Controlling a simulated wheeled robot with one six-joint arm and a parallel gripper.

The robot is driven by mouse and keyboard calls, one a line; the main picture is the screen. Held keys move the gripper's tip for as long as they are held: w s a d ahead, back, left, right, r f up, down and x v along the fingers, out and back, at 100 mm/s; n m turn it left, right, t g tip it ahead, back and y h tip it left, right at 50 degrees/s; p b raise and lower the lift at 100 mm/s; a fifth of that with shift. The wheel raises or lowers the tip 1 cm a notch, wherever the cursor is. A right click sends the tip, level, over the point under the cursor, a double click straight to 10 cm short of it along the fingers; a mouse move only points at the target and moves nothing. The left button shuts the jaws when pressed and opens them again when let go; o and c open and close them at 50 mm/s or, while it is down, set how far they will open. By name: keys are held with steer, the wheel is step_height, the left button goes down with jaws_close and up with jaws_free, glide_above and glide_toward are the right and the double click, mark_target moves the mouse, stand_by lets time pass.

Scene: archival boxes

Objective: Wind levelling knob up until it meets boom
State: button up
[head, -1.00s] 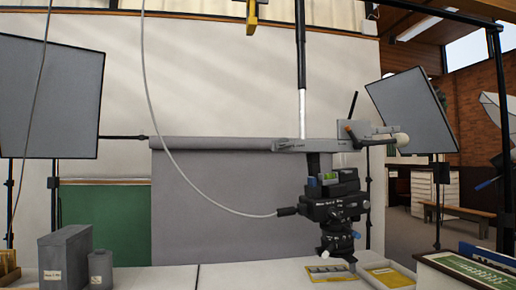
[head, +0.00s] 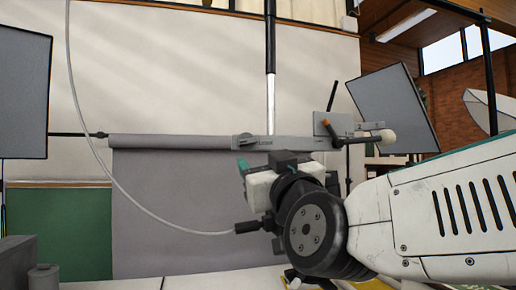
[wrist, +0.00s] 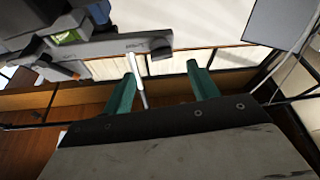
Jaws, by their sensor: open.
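A grey horizontal bar, apparently the boom (head: 285,143), runs across the middle of the head view; its rounded end also shows at upper left in the wrist view (wrist: 120,46). At its right end are an orange-tipped lever (head: 328,124) and a pale round knob (head: 388,136); I cannot tell whether either is the levelling knob. My gripper (wrist: 162,60) has two teal fingers spread apart, with nothing held.
A dark and silver pole (head: 270,70) rises behind the boom. A thin grey cable (head: 120,165) loops down to a black plug. Grey panels stand left (head: 22,95) and right (head: 395,105). Small grey containers (head: 43,277) sit at lower left. My arm covers the lower right.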

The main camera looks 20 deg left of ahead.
mark_target(250, 143)
steer(key=x, duration=0.8)
steer(key=shift+r, duration=0.4)
steer(key=shift+s, duration=0.1)
steer(key=c, duration=1)
